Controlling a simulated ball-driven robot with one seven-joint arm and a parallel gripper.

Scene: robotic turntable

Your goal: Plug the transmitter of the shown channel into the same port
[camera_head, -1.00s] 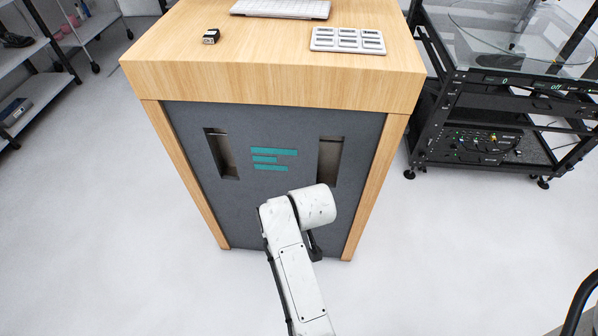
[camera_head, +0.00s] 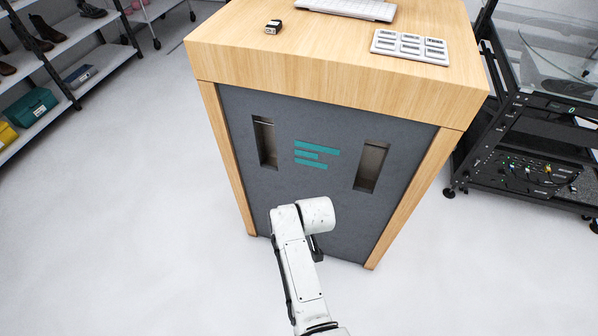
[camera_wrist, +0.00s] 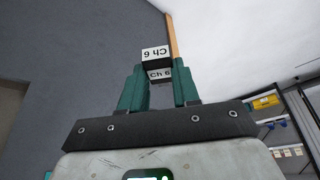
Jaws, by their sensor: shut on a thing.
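My gripper (camera_wrist: 160,78) has green fingers and is shut on a small black-and-white transmitter (camera_wrist: 156,54). In the head view my arm reaches up in front of the desk, and the fingers and transmitter cannot be made out. A small black-and-white block (camera_head: 273,27), perhaps another transmitter, lies on the desk top. A black panel with small lights and cables (camera_head: 525,172) sits low in the rack at right; its port labels are too small to read.
The wooden desk (camera_head: 330,80) with a grey front stands close ahead. A keyboard (camera_head: 347,9) and a light tray with several cells (camera_head: 410,47) lie on it. The black rack (camera_head: 515,125) stands to its right, and shelves (camera_head: 62,60) at far left. The floor at left is clear.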

